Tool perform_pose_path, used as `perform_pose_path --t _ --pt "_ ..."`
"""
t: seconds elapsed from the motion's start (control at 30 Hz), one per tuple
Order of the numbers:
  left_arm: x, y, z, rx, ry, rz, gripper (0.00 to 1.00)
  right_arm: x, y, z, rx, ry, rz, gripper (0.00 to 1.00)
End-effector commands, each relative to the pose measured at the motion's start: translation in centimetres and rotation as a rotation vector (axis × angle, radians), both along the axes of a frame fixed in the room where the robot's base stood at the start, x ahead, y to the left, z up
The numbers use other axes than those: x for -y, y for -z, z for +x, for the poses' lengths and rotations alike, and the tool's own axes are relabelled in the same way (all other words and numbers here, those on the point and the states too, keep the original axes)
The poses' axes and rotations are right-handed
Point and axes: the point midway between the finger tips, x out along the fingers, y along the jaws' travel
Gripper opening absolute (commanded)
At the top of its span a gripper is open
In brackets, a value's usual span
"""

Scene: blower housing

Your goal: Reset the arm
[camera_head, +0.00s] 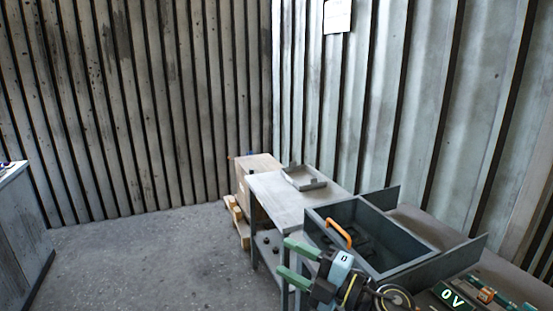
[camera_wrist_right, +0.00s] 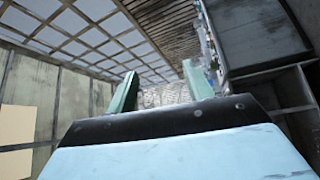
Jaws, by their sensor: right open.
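My right gripper (camera_head: 287,260) shows at the lower middle of the head view, with two green fingers spread apart and pointing left. It is open and nothing shows between the fingers. It is in front of the workbench and the grey metal housing (camera_head: 412,262). In the right wrist view the two green fingers of the right gripper (camera_wrist_right: 160,90) stand apart with empty space between them. My left gripper is not in view.
An orange handle (camera_head: 339,232) shows at the open grey housing. A table (camera_head: 275,206) with a small tray (camera_head: 303,178) stands behind it, beside a cardboard box (camera_head: 258,166) on a pallet. A grey cabinet (camera_head: 22,235) stands at the left. The floor between is clear.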

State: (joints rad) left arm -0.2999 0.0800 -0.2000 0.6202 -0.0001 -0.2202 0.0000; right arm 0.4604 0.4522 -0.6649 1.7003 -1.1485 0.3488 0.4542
Motion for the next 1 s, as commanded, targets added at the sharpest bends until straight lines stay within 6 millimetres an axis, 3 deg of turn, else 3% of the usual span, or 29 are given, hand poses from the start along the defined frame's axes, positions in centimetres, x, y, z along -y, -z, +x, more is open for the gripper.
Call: perform_pose_path --t 0.17,0.27,0.37,0.5,0.7,1.0 --pt "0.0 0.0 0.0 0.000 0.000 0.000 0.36 4.5 -0.8 -0.5 -0.179 0.341 0.367 0.52" --pt "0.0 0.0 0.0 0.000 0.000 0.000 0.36 8.2 1.1 -1.1 -0.333 0.549 0.511 0.52" --pt "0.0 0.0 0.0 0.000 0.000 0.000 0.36 11.9 4.4 -2.9 -0.522 0.757 0.610 0.52" --pt "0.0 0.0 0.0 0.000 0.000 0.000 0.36 16.1 10.4 -7.6 -0.832 1.024 0.672 0.52" --pt "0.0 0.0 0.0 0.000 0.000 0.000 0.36 18.5 16.8 -16.2 -1.233 1.267 0.633 0.52" --pt "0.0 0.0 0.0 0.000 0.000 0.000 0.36 18.8 20.3 -26.6 -1.636 1.409 0.498 0.52"
